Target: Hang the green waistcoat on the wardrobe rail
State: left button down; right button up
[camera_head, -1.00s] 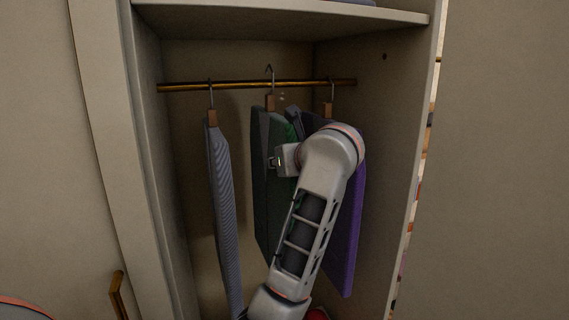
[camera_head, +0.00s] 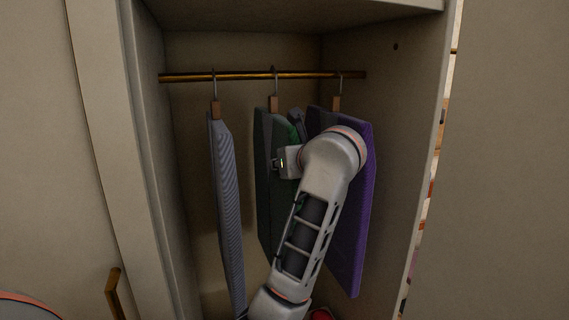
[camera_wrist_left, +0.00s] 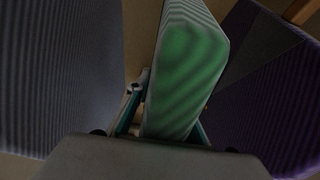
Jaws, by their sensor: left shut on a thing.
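The green waistcoat (camera_head: 265,205) hangs upright from a hanger with a brown block and a metal hook (camera_head: 275,82). The hook's top is at the brass wardrobe rail (camera_head: 240,75); I cannot tell for certain whether it bears on it. My left gripper (camera_head: 282,163) is shut on the waistcoat near its upper half, and my arm hides its right side. In the left wrist view, the waistcoat (camera_wrist_left: 188,55) stands between the fingers of my left gripper (camera_wrist_left: 168,115). My right gripper is not in view.
A grey-blue striped garment (camera_head: 226,200) hangs left of the waistcoat, with a gap. A purple garment (camera_head: 355,215) hangs close on the right, partly behind my arm. The wardrobe's side walls and upper shelf (camera_head: 290,12) enclose the space. A brass handle (camera_head: 115,295) is at lower left.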

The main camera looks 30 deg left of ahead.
pick_arm(q)
jog(key=c, duration=1.7)
grip_release()
jog(key=shift+r, duration=0.1)
